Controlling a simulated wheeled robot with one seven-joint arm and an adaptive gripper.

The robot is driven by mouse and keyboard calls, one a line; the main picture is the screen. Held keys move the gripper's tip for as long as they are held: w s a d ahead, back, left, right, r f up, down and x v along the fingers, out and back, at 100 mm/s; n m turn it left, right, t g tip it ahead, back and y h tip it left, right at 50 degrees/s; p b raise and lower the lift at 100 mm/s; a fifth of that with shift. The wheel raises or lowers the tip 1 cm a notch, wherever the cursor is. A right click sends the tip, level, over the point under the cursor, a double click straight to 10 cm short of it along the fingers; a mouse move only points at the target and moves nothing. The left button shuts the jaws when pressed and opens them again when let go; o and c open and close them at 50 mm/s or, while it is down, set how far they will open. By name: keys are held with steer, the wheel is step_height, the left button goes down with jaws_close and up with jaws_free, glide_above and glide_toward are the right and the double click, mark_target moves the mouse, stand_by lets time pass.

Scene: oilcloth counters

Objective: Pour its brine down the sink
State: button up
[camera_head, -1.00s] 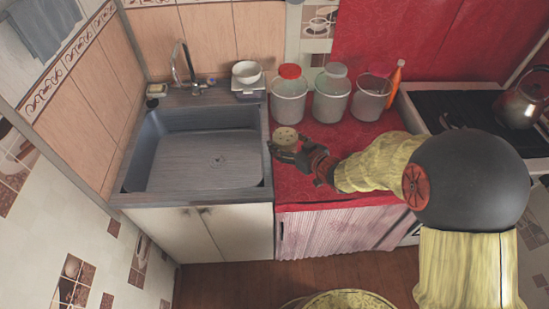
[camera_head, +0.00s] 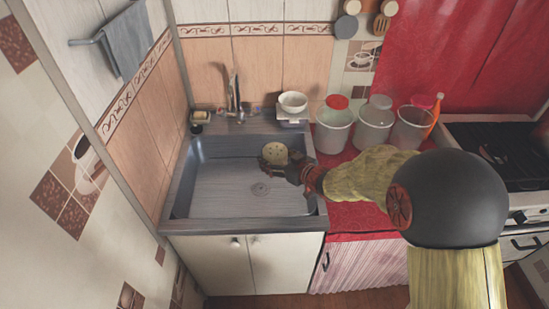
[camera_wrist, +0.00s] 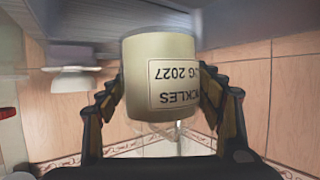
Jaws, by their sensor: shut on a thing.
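A pale cream jar (camera_head: 274,153) shows from above as a round yellowish top with small dark spots. In the wrist view, its label (camera_wrist: 175,85) reads "PICKLES" and "2027" upside down, and the tiled wall behind is inverted too. The jar looks roughly upright. My gripper (camera_head: 270,163) is shut on the jar, with a finger on each side. It holds the jar over the right part of the grey sink (camera_head: 215,190), inside its outline. The drain (camera_head: 261,189) shows just below the jar in the picture. I see no liquid flowing.
A tap (camera_head: 234,95) stands behind the basin. A white bowl (camera_head: 293,102) sits on a stack at the back right rim. A red-lidded container (camera_head: 334,128) and other containers line the red counter (camera_head: 350,215). The left of the basin is clear.

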steer(key=shift+r, duration=0.15)
steer(key=shift+r+p, duration=0.35)
steer(key=shift+p, duration=0.25)
steer(key=p, duration=0.2)
steer(key=shift+s+p, duration=0.25)
steer(key=shift+p, duration=0.05)
steer(key=p, duration=0.4)
steer(key=shift+s+f+p, duration=0.2)
steer(key=shift+p, duration=0.1)
steer(key=p, duration=0.2)
steer(key=shift+d+f+p, duration=0.1)
steer(key=shift+f+p, duration=0.25)
steer(key=shift+p, duration=0.05)
steer(key=shift+w+r, duration=0.1)
steer(key=shift+w, duration=0.45)
steer(key=shift+a+f+n+g+h, duration=0.2)
steer(key=shift+f+n+g+h, duration=0.35)
steer(key=shift+h, duration=0.25)
steer(key=shift+f+n+g+h+b, duration=0.25)
steer(key=shift+f+n+h+b, duration=0.2)
steer(key=shift+f+h+b, duration=0.65)
steer(key=shift+d+r+b, duration=0.1)
steer(key=shift+r+b, duration=0.2)
steer(key=shift+b, duration=0.25)
